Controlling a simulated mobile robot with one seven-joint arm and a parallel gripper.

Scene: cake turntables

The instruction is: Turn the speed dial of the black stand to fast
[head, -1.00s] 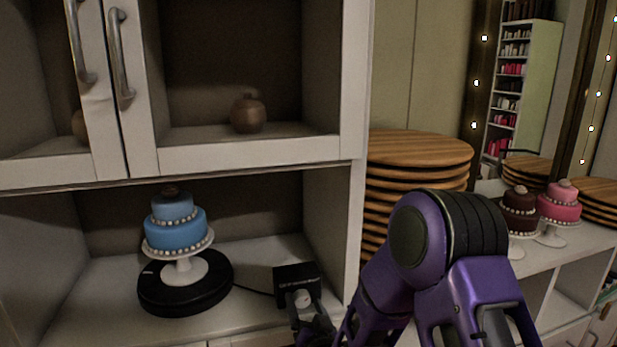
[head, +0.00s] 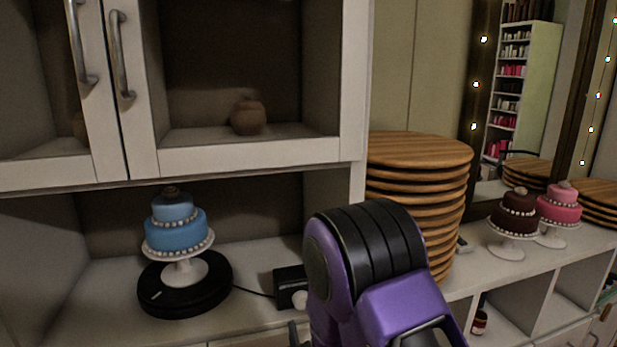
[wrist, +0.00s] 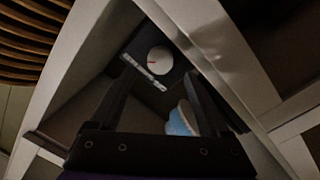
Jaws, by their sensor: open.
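The black stand (head: 150,297) is a round turntable on the left of the shelf, carrying a blue tiered cake (head: 176,235) on a white pedestal. A cable runs from it to a black control box (head: 288,279) with a white round dial (head: 300,299), partly hidden by my arm. In the wrist view the white dial (wrist: 160,60) has a red pointer mark, beside a strip of pale lettering on the box. My gripper (wrist: 158,76) is open and empty, its fingertips to either side of the dial in the picture. I cannot tell whether they touch it.
A stack of round wooden boards (head: 420,148) stands right of the shelf's side wall. Brown (head: 517,223) and pink (head: 560,212) cakes stand farther right. An upper cabinet (head: 250,155) overhangs the shelf.

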